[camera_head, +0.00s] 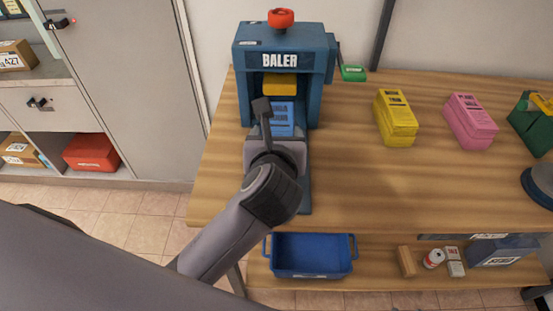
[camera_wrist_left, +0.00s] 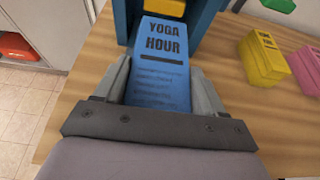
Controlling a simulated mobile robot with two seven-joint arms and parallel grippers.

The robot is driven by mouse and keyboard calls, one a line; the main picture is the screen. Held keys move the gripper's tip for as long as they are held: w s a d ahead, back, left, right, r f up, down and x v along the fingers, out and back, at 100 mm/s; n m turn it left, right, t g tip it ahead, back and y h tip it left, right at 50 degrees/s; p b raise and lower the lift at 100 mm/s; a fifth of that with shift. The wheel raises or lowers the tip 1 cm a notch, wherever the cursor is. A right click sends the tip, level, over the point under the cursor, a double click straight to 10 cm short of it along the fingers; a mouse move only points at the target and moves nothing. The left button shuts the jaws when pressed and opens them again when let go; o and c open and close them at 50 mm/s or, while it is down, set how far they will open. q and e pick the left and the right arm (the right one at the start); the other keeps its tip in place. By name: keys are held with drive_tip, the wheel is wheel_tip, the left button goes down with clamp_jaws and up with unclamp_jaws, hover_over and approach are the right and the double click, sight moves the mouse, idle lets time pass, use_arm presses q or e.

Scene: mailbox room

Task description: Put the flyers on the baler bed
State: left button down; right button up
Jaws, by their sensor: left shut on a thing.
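The baler (camera_head: 282,60) is a blue press with a red knob on top and a yellow block (camera_head: 280,84) in its opening. My left gripper (camera_wrist_left: 160,85) is shut on a blue flyer stack (camera_wrist_left: 160,60) labelled "YOGA HOUR". The stack's far end reaches into the baler's opening; the blue flyers also show in the head view (camera_head: 283,118). My gripper and arm hide most of the baler bed, so I cannot tell whether the stack touches it. A yellow flyer stack (camera_head: 396,120) and a pink flyer stack (camera_head: 470,122) stand on the table to the right. My right gripper is out of view.
The wooden table (camera_head: 350,190) has free room right of the baler. A green handle (camera_head: 353,73) is at the baler's right side. A dark green box (camera_head: 533,122) stands at the right edge. A blue bin (camera_head: 311,256) sits on the lower shelf. Grey cabinets (camera_head: 125,90) stand left.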

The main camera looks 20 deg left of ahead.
use_arm(q)
wheel_tip(320, 180, down, 6)
drive_tip(key=shift+b, duration=0.55)
drive_tip(key=shift+f, duration=0.3)
drive_tip(key=shift+c, duration=0.5)
unclamp_jaws()
drive_tip(key=shift+f, duration=0.1)
